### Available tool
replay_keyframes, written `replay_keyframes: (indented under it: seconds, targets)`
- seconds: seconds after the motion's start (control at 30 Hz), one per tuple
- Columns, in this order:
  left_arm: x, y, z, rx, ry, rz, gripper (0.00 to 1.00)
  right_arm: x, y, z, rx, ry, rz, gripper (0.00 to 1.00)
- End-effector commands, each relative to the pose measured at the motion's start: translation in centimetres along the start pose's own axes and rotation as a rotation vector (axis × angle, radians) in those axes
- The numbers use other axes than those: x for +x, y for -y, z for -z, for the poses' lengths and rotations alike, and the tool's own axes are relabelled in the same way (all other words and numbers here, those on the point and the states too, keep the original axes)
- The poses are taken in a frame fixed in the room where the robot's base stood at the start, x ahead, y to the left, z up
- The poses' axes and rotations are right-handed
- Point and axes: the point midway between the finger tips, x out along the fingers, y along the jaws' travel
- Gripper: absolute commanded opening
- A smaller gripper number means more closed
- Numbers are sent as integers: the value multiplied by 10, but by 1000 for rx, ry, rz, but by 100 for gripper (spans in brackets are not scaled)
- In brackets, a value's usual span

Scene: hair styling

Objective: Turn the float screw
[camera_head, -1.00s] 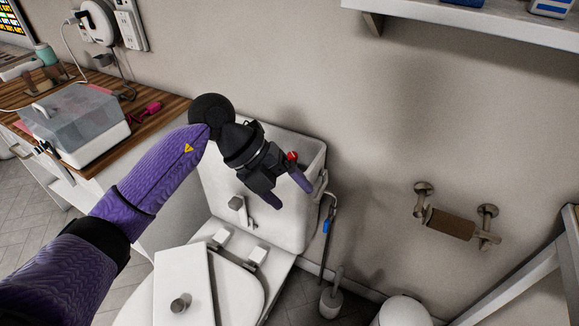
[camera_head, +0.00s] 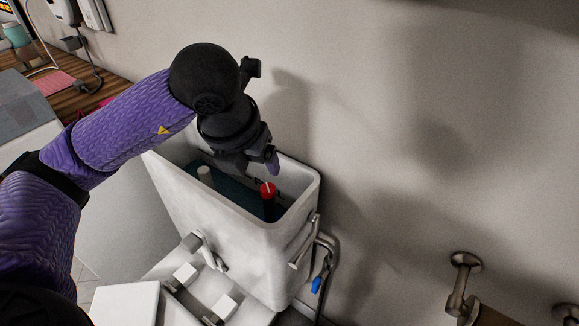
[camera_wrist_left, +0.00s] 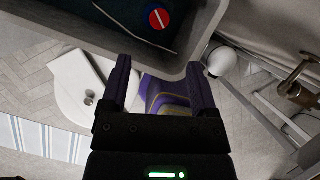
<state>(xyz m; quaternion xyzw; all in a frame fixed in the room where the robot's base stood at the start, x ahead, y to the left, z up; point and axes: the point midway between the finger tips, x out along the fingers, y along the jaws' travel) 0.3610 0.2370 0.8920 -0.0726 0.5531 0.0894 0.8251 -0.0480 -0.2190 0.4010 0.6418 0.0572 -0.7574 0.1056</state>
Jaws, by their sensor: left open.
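The float screw has a red cap with a light slot (camera_head: 268,188) and stands inside the open white toilet tank (camera_head: 250,262). In the left wrist view the red cap (camera_wrist_left: 159,19) shows near the top edge, beyond the fingertips and slightly right of the midline between them. My left gripper (camera_head: 258,172) is above the tank's back part, near the screw but apart from it. Its fingers are spread and empty in the left wrist view (camera_wrist_left: 158,80). The lower part of the screw is partly hidden in the dark tank. My right gripper is not in view.
A pale upright tube (camera_head: 205,174) stands in the tank left of the screw. The wall is close behind the tank. A pipe with a blue valve handle (camera_head: 316,285) is at the tank's right side. A metal paper holder (camera_head: 463,285) is on the wall.

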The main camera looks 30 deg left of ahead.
Motion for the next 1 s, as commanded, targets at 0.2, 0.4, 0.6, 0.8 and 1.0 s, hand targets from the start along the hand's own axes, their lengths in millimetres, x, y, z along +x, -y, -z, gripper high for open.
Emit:
replay_keyframes:
  seconds: [0.2, 0.4, 0.6, 0.8, 1.0]
  targets:
    - [36, -1, 4, 6, -4, -6, 77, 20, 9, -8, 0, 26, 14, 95]
    - [83, -1, 4, 5, -4, -5, 77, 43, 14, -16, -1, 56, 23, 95]
    - [101, -1, 1, 5, 1, -4, 77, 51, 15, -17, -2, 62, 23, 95]
    - [100, -1, 0, 5, 3, -3, 77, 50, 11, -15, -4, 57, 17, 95]
    - [99, -1, 1, 5, 3, -3, 43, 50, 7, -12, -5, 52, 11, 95]
